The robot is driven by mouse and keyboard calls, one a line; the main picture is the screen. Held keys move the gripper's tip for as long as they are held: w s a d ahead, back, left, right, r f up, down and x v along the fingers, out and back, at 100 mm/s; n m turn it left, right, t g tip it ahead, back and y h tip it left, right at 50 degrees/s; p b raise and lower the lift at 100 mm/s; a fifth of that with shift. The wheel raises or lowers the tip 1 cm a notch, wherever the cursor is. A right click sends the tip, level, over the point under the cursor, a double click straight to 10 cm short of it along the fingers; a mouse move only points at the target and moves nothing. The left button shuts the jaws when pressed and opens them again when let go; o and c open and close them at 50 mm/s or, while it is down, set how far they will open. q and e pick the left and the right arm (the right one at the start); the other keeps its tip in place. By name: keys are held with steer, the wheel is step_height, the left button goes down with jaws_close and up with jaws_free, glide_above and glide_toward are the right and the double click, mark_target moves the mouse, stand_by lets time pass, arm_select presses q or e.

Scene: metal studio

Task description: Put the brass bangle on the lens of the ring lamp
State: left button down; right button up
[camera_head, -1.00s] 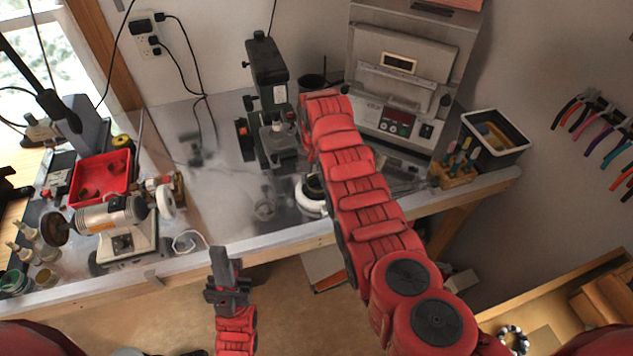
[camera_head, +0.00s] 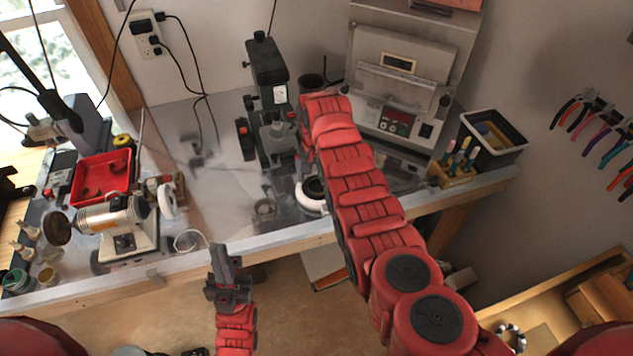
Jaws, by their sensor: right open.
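A small dull ring (camera_head: 264,208), which looks like the bangle, lies flat on the bench near its front edge. Its brass colour is hard to make out. To its right is the ring lamp (camera_head: 311,197), a white round rim with a dark centre, partly covered by my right arm. My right gripper (camera_head: 301,152) is open at the end of the bent red arm, above and behind the lamp. It is mostly hidden by the arm and dark against the microscope. My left gripper (camera_head: 222,268) is in front of the bench edge, apart from both; its jaw gap is unclear.
A black microscope (camera_head: 270,90) stands behind the ring. A grey machine (camera_head: 398,120) is at the back, with a black bin (camera_head: 493,138) and a tool block (camera_head: 453,172) to the right. A polishing motor (camera_head: 115,215) and red tray (camera_head: 101,177) fill the left.

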step_height(320, 180, up, 11)
steer(key=b, duration=0.1)
